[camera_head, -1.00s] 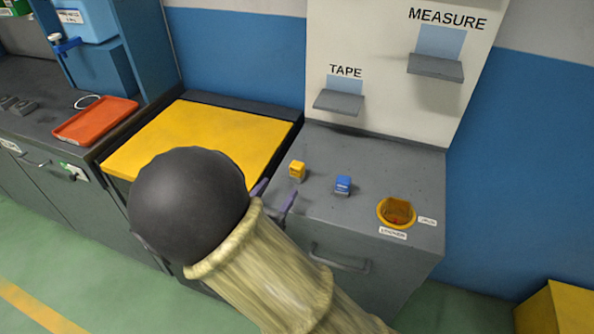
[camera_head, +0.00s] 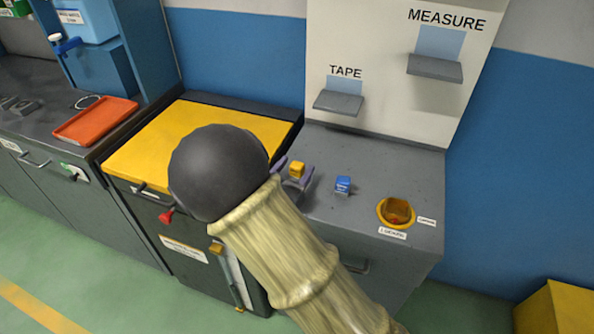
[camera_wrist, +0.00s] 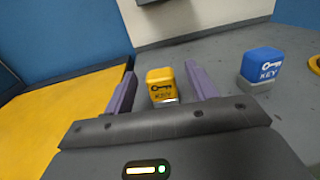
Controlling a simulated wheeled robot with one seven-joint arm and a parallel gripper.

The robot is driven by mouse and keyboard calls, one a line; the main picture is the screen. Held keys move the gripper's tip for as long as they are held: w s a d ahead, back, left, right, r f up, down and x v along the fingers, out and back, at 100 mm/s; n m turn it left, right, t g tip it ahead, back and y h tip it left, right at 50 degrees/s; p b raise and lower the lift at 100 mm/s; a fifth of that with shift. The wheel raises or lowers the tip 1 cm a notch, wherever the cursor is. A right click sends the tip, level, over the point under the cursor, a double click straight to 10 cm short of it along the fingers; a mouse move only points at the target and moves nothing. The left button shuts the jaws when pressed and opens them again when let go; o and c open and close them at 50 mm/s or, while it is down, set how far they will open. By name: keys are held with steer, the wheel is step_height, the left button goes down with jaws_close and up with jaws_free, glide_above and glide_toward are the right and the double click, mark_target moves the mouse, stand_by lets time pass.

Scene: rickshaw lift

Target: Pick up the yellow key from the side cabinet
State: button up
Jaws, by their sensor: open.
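The yellow key (camera_head: 297,170) is a small block with a key picture and lettering. It stands upright on the grey top of the side cabinet (camera_head: 357,220). In the wrist view the yellow key (camera_wrist: 161,84) lies between the two purple fingers of my gripper (camera_wrist: 162,88), with a gap on each side. My gripper (camera_head: 292,174) is open; its fingers show on either side of the key in the head view. Whether the fingers touch the cabinet top is hard to tell.
A blue key block (camera_head: 343,185) stands to the right of the yellow one; it also shows in the wrist view (camera_wrist: 262,64). An orange-yellow round bowl (camera_head: 396,213) is farther right. A yellow-topped cabinet (camera_head: 190,131) adjoins at left. The TAPE shelf (camera_head: 338,103) juts out behind.

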mark_target(298, 163)
steer(key=shift+x, duration=1.05)
steer(key=c, duration=1.1)
steer(key=shift+o, duration=0.2)
steer(key=shift+r, duration=0.1)
step_height(298, 163, up, 10)
steer(key=shift+f+p, duration=0.1)
steer(key=shift+p, duration=0.45)
